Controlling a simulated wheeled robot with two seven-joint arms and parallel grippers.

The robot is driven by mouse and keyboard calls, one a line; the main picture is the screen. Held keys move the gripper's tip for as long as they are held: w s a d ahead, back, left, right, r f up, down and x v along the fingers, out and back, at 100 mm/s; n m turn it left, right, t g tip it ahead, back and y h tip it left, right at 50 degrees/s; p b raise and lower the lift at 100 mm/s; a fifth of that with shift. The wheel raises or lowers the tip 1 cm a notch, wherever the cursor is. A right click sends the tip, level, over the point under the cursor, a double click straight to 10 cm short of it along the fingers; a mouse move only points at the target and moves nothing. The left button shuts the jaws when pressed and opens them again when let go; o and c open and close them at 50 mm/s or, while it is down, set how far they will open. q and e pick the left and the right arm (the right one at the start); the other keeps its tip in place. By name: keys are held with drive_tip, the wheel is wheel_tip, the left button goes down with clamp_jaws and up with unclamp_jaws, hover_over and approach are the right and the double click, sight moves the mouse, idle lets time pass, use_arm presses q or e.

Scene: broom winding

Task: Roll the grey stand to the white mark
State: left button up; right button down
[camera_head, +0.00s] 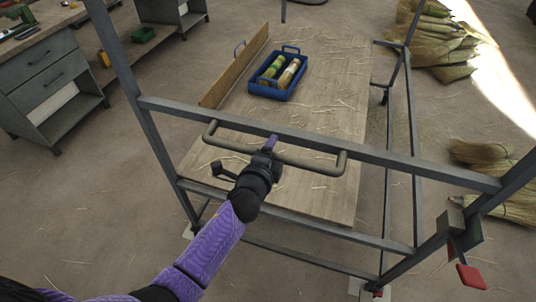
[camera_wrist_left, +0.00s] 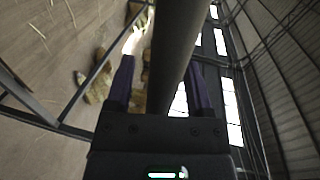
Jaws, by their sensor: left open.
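The grey stand (camera_head: 420,168) is a tall metal frame close in front of me, with a wooden board (camera_head: 330,95) inside it. A bar handle (camera_head: 315,165) sticks out from its near upper rail. My left gripper (camera_head: 268,146) is at the middle of this handle. In the left wrist view, the handle bar (camera_wrist_left: 178,45) passes between the two open purple fingers (camera_wrist_left: 160,75). I cannot tell whether they touch it. Pale patches show at the stand's lower near corners (camera_head: 360,288); I cannot tell whether they are the white mark. My right gripper is not in view.
A blue crate (camera_head: 270,90) with bottle-like items sits on the board. Straw bundles (camera_head: 435,45) lie on the floor at the right, beside a bright sunlit patch. A grey drawer bench (camera_head: 45,70) stands at the left. A red pedal-like part (camera_head: 471,276) is at the right.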

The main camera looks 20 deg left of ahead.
use_arm(q)
drive_tip(key=s+r+p, duration=0.2)
drive_tip(key=s, duration=0.7)
drive_tip(key=shift+s+a, duration=0.15)
drive_tip(key=s+a+f+n+g+b, duration=0.1)
drive_tip(key=s+f+n+g, duration=0.4)
drive_tip(key=f, duration=0.6)
drive_tip(key=s+a+f+n+g+b, duration=0.1)
drive_tip(key=s+f+n+g, duration=0.1)
drive_tip(key=s+f, duration=0.75)
drive_tip(key=s+a+f+n+g+b, duration=0.1)
drive_tip(key=s+f+n+g, duration=0.3)
drive_tip(key=s+f, duration=0.3)
drive_tip(key=s+a+f+n+g+b, duration=0.1)
drive_tip(key=s+f+n+g, duration=0.3)
drive_tip(key=s, duration=1)
wheel_tip(320, 180, down, 4)
drive_tip(key=shift+a+r+n+y, duration=0.15)
drive_tip(key=shift+a+n+y, duration=0.25)
drive_tip(key=shift+a, duration=0.2)
